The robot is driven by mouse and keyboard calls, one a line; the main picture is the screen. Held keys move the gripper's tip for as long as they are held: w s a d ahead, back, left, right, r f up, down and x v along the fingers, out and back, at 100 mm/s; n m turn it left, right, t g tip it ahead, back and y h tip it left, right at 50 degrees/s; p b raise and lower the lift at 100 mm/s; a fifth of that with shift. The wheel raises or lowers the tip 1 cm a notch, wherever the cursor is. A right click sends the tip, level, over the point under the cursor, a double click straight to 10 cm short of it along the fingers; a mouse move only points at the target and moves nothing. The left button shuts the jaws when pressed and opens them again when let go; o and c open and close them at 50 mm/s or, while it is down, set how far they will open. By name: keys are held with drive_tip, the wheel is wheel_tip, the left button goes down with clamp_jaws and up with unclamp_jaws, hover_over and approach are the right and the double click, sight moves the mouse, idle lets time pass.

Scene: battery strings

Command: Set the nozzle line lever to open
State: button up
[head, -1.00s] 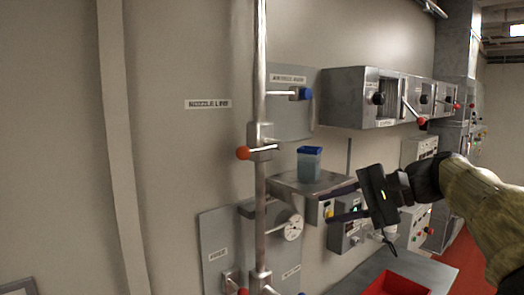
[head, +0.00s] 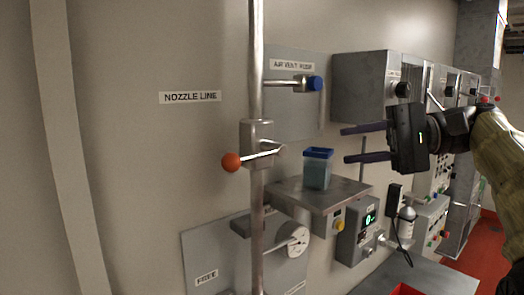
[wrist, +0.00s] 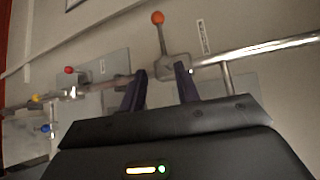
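The nozzle line lever (head: 254,158) has an orange ball knob (head: 230,162) and sits on a valve block (head: 257,133) on a vertical pipe. Its arm lies across the pipe, with the knob to the left and slightly low. The "NOZZLE LINE" label (head: 190,97) is on the wall to its left. My gripper (head: 364,143) is open and empty, to the right of the lever, fingers pointing left toward the pipe. In the wrist view, the orange knob (wrist: 157,18) and its valve show beyond and between my open fingers (wrist: 160,84), apart from them.
A blue-handled valve (head: 314,83) is above the lever. Grey cabinets (head: 362,85) are on the wall behind my arm. A gauge (head: 298,240) is below.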

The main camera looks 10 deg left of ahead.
sight(261, 155)
drive_tip(key=shift+w+r, duration=0.15)
drive_tip(key=shift+w, duration=0.2)
drive_tip(key=shift+s, duration=0.1)
drive_tip(key=a+p, duration=0.1)
drive_tip(key=a, duration=0.4)
drive_tip(key=s+a+f+p, duration=0.1)
drive_tip(key=a, duration=0.4)
drive_tip(key=s+a+f+p, duration=0.1)
drive_tip(key=a, duration=0.5)
drive_tip(key=shift+f, duration=0.15)
drive_tip(key=shift+a+f+p, duration=0.2)
drive_tip(key=shift+a+p, duration=0.15)
drive_tip(key=shift+a, duration=0.25)
clamp_jaws()
